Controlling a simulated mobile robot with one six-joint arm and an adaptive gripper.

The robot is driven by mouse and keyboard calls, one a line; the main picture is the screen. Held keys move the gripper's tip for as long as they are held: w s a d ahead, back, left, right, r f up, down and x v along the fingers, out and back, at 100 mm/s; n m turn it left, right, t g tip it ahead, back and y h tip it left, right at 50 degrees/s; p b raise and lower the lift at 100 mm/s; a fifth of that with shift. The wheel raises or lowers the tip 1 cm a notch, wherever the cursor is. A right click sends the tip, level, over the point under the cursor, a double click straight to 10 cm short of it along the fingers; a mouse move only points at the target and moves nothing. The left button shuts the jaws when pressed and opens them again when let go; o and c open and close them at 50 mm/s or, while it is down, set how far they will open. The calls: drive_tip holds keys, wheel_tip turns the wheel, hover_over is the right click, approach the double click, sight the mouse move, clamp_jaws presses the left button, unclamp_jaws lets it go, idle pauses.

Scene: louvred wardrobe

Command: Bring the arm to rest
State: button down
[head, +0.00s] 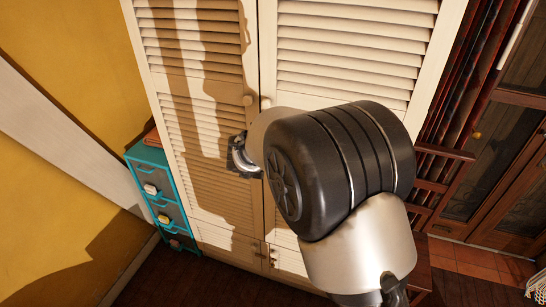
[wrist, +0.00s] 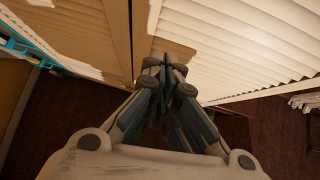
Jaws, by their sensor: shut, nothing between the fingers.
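My gripper (wrist: 165,75) shows in the wrist view with its fingers together and nothing between them. It points toward the cream louvred wardrobe (wrist: 235,45), near the line where the two doors meet. I cannot tell its exact distance from the doors. In the head view my black and silver arm is bent in front of the wardrobe (head: 345,50) and covers much of the right door. The fingers are not clear there, behind the arm. Both wardrobe doors look shut.
A teal drawer unit (head: 150,185) stands left of the wardrobe, by a yellow wall (head: 60,50). A round knob (head: 248,100) sticks out from the left door. A dark wooden rack (head: 445,150) and a glazed cabinet (head: 490,165) stand to the right. Dark floor (head: 185,285) shows in front.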

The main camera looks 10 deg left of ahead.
wheel_tip(320, 180, up, 10)
drive_tip(key=d+n+t+y+b, duration=0.2)
drive_tip(key=n+y, duration=0.1)
drive_tip(key=n, duration=0.4)
drive_tip(key=s+d+r+n+y+b, duration=0.2)
drive_tip(key=s+d+r+n+y, duration=0.15)
drive_tip(key=s+r+n, duration=0.55)
drive_tip(key=s+d+f+n+g+h+b, duration=0.1)
drive_tip(key=s+d+f+n, duration=0.3)
drive_tip(key=s, duration=0.6)
drive_tip(key=s+d+f+n+g+h, duration=0.2)
drive_tip(key=s+d+f+n, duration=0.3)
drive_tip(key=s+d+n, duration=0.3)
drive_tip(key=s+d+f+n+g+h+b, duration=0.1)
drive_tip(key=s+d+f+n, duration=0.4)
drive_tip(key=s, duration=0.7)
drive_tip(key=d+n+g+h, duration=0.1)
drive_tip(key=d+n+g, duration=0.1)
drive_tip(key=n, duration=0.2)
drive_tip(key=shift+b, duration=0.35)
drive_tip(key=shift+h, duration=0.25)
